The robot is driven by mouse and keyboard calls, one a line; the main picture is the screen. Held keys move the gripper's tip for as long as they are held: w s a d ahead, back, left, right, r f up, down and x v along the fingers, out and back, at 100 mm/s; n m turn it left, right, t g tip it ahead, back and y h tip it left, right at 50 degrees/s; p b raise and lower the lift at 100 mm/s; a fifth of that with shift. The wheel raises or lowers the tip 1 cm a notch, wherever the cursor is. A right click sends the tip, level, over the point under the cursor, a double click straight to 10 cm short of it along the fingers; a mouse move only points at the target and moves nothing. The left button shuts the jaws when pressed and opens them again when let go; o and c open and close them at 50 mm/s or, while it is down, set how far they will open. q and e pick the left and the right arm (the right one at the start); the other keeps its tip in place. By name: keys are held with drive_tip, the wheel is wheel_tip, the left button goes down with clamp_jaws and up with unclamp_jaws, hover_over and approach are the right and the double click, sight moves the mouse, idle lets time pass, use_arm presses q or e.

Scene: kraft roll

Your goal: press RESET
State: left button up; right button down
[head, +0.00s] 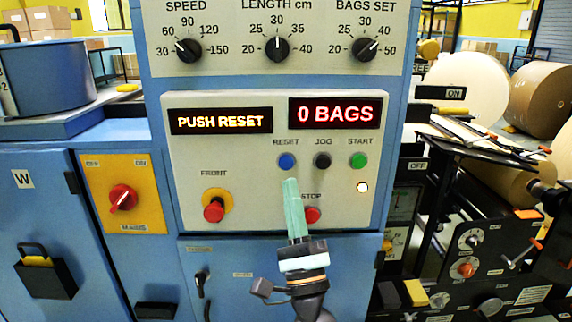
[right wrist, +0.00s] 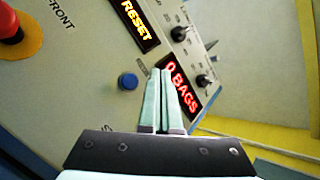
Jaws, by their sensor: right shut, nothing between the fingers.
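The blue RESET button (head: 287,161) is on the light control panel (head: 240,150), below the red "0 BAGS" display (head: 335,112). An amber display (head: 221,121) beside it reads "PUSH RESET". My right gripper (head: 290,182) is shut and empty, its pale green fingers pointing up at the panel just below the RESET button. In the right wrist view the blue button (right wrist: 128,81) shows left of the fingertips (right wrist: 161,72). I see a gap between them in the picture; the depth to the panel is hard to judge. My left gripper is not in view.
A black JOG button (head: 322,160) and green START button (head: 359,160) sit right of RESET. A red FRONT mushroom button (head: 214,210) is at left. Knobs (head: 277,48) line the upper panel.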

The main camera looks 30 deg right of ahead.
sight(286, 157)
use_arm(q)
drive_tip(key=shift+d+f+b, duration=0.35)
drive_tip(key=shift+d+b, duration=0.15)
drive_tip(key=shift+b, duration=0.1)
use_arm(e)
drive_tip(key=w+d, duration=0.3)
drive_tip(key=w, duration=0.2)
drive_tip(key=shift+w, duration=0.2)
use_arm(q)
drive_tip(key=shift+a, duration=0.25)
use_arm(e)
drive_tip(key=shift+d, duration=0.1)
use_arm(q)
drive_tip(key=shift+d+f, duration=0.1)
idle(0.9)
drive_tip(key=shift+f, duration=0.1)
use_arm(e)
drive_tip(key=shift+w+d, duration=0.25)
drive_tip(key=shift+w, duration=0.1)
